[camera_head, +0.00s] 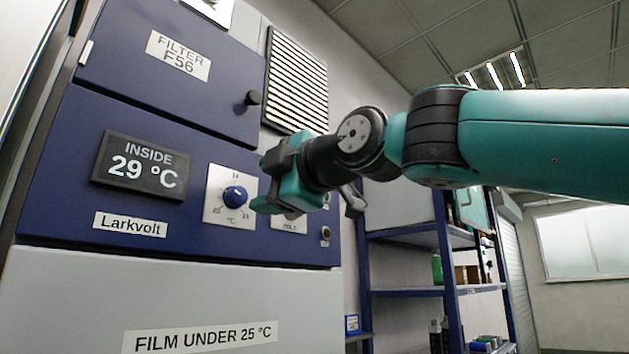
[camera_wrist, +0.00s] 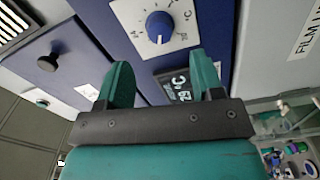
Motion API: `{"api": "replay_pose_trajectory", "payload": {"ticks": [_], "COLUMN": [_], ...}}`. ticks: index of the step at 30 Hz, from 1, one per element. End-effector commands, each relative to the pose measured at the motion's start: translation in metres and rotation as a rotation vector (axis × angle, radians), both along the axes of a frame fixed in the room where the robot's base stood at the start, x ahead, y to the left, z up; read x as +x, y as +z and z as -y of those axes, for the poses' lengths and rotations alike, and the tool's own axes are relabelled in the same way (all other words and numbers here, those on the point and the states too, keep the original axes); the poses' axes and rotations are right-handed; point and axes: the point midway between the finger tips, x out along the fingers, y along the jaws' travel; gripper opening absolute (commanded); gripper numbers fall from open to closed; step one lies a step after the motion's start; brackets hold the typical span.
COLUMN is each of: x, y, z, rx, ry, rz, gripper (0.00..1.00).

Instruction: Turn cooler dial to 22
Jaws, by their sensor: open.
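The cooler dial (camera_head: 235,197) is a round blue knob on a white square plate with a printed °C scale, on the blue cooler front. In the wrist view the dial (camera_wrist: 160,26) shows at the top, beyond my fingertips. Its pointer setting is too small to read surely. My gripper (camera_head: 262,183) is open and empty, just right of the dial in the head view and apart from it. In the wrist view my gripper's two teal fingers (camera_wrist: 162,76) stand apart with nothing between them. The display (camera_head: 140,166) left of the dial reads INSIDE 29 °C.
A filter door (camera_head: 172,70) with a black knob (camera_head: 253,97) and a slatted vent (camera_head: 295,82) are above. A second, partly hidden plate (camera_head: 291,224) is right of the dial. A blue shelf rack (camera_head: 405,292) stands right of the cooler. A label (camera_head: 200,338) reads FILM UNDER 25 °C.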

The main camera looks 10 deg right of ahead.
Motion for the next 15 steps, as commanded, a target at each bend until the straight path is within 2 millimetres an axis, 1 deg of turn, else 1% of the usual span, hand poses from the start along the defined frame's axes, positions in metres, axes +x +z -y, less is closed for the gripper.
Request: {"api": "replay_pose_trajectory", "payload": {"ticks": [1, 9, 10, 15], "x": [-0.013, -0.068, -0.069, -0.081], "y": [-0.003, -0.003, -0.007, -0.005], "z": [0.009, 0.046, 0.047, 0.056], "rx": [0.002, 0.001, 0.001, 0.001], "ry": [-0.001, -0.001, -0.001, -0.001], "rz": [0.003, 0.001, -0.001, -0.001], "gripper": [0.61, 0.61, 0.61, 0.61]}}
